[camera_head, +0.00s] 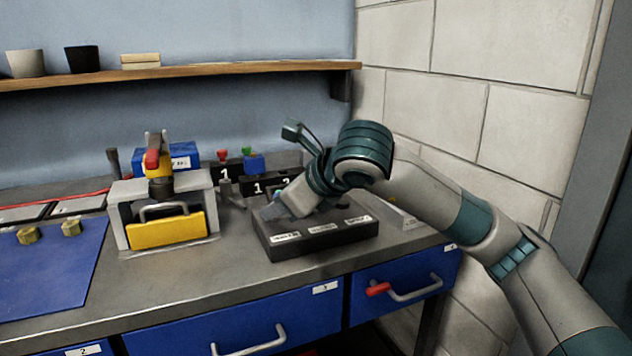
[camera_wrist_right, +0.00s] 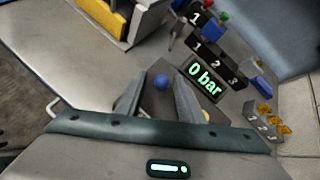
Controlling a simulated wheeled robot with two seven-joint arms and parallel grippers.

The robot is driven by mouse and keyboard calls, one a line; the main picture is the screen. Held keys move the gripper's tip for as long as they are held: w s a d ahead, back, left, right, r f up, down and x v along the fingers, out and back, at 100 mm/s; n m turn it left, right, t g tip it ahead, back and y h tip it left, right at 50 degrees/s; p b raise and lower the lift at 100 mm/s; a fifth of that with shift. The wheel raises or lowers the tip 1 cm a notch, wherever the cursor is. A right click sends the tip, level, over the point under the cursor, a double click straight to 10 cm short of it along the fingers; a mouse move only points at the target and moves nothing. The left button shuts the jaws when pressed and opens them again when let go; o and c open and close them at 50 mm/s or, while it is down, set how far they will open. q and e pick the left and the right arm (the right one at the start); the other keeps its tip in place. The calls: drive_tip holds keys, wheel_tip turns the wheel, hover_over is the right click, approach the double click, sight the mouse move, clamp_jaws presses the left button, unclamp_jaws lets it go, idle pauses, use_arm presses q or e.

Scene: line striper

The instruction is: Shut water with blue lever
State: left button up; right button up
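A dark box with white labels (camera_head: 322,236) sits on the bench, partly hidden under my right gripper (camera_head: 280,203). In the right wrist view a round blue knob (camera_wrist_right: 162,82), which looks like the end of the blue lever, shows between the tips of my right gripper (camera_wrist_right: 158,88). The fingers are apart, with a gap on each side of the knob. The lever's shaft is hidden or too small to make out. A display (camera_wrist_right: 204,77) beyond the fingers reads "0 bar". A yellow spot (camera_wrist_right: 206,115) shows beside the right-hand finger. My left gripper is not in view.
A grey stand with a yellow front plate (camera_head: 167,231) is left of the box. Black numbered blocks (camera_head: 266,185) stand behind it. A blue mat (camera_head: 50,265) lies at left. A brick wall (camera_head: 470,80) closes the right side, and a shelf (camera_head: 180,72) hangs above.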

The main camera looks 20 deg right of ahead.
drive_tip(key=v, duration=1.6)
